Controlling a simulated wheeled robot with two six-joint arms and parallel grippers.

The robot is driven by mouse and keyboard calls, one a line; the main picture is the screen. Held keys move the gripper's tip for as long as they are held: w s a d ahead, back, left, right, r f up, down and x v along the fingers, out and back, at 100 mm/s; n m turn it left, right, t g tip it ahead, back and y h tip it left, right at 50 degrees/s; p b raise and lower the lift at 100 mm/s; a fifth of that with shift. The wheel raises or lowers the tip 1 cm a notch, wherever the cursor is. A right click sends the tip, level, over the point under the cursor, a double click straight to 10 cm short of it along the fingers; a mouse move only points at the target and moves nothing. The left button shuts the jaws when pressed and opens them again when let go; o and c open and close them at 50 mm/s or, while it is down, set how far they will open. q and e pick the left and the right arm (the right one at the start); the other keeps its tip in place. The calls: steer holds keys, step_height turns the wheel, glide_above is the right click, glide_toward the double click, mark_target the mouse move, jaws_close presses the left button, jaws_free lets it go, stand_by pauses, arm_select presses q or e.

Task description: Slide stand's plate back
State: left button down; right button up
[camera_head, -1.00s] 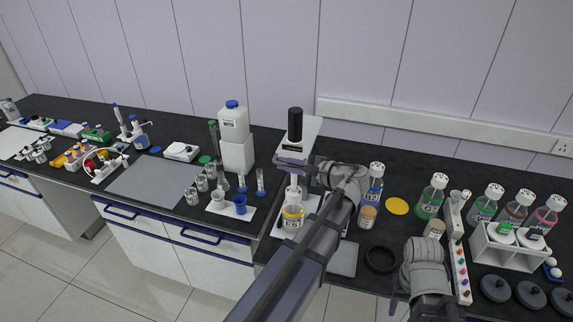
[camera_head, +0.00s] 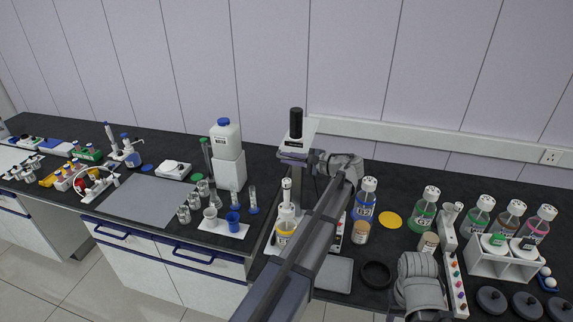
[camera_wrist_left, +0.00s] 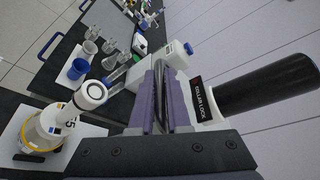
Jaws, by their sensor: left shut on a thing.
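The stand has a white head plate (camera_head: 318,125) with a tall black cylinder (camera_head: 296,122) on it, at the bench's back middle. In the left wrist view the black cylinder (camera_wrist_left: 268,85) lies sideways beside a label reading "COLLAR LOCK" (camera_wrist_left: 201,98). My left gripper (camera_head: 297,157) is at the stand's head, just below the cylinder. Its purple-lined fingers (camera_wrist_left: 160,97) are shut on part of the stand; the gripped part is mostly hidden. A bottle with a yellow band (camera_head: 286,232) stands below the head. My right gripper is largely out of frame; only its wrist (camera_head: 417,284) shows clearly.
A blue-labelled bottle (camera_head: 364,203) and a tan-capped jar (camera_head: 358,232) stand close right of my left arm. A black ring (camera_head: 377,274) and a grey pad (camera_head: 335,274) lie in front. The wall is behind.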

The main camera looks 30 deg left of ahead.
arm_select(q)
steer(key=c, duration=0.9)
jaws_free()
steer(key=shift+s, duration=0.1)
steer(key=shift+p+v, duration=0.85)
steer(key=shift+v, duration=3.15)
steer(key=s+d+f+n+h+b, duration=0.1)
steer(key=s+d+f+h, duration=0.3)
steer(key=s+d+f, duration=0.4)
steer(key=s+d+f+n+h+b, duration=0.1)
steer(key=s+d+f+h+b, duration=0.3)
steer(key=s+d+f, duration=0.5)
steer(key=s+d+f+n+g+h+b, duration=0.1)
steer(key=s+d+f+h+b, duration=0.2)
steer(key=s+d+f+h, duration=0.3)
steer(key=shift+s+d+f+n, duration=0.1)
steer(key=shift+s+d+f, duration=0.4)
steer(key=shift+s, duration=0.3)
steer(key=shift+s+d+f+n, duration=0.1)
steer(key=shift+s+d+f, duration=0.3)
steer(key=shift+s, duration=0.35)
steer(key=shift+s+d+f+n, duration=0.1)
steer(key=shift+s+d+f, duration=0.4)
steer(key=shift+s, duration=0.3)
